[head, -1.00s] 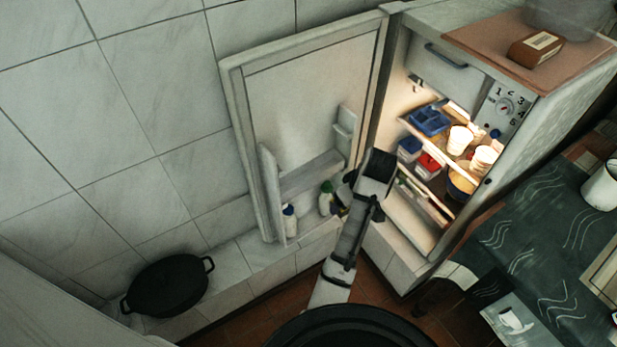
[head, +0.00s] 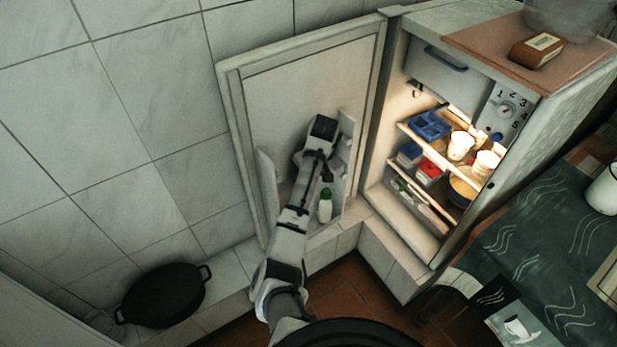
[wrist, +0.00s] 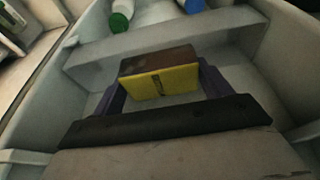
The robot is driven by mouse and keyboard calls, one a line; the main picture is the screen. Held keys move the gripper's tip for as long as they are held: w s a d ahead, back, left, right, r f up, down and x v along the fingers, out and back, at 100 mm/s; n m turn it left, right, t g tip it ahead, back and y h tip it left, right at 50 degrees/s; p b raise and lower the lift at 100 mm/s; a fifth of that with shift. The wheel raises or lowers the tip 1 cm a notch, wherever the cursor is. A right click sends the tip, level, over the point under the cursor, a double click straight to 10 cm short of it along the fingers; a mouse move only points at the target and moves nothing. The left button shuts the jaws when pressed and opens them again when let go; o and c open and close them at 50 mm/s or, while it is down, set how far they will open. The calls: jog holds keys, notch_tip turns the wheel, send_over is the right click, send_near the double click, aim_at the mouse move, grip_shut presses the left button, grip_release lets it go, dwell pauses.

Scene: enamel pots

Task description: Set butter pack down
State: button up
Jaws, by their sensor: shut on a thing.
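The butter pack (wrist: 160,84), a small block with a yellow face and brown top, sits between the two dark fingers of my gripper (wrist: 161,77). My gripper is shut on it. In the wrist view the pack is in front of a pale rail of the fridge door (head: 270,95); I cannot tell whether it touches any surface below. In the head view my arm reaches up to the open door's inner side, and its wrist hides the pack and the fingers.
A green-capped bottle (head: 325,206) stands in the door; a blue-capped bottle (wrist: 193,5) shows beside it in the wrist view. The open fridge holds a blue tray (head: 430,124), white cups and a red box. A black pot (head: 165,294) stands on the tiled ledge at lower left.

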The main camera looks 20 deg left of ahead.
jog(key=shift+f+p, duration=0.35)
jog(key=shift+f, duration=1.8)
jog(key=shift+f, duration=0.15)
jog(key=o, duration=1.1)
jog(key=b+v, duration=0.2)
jog(key=v, duration=1)
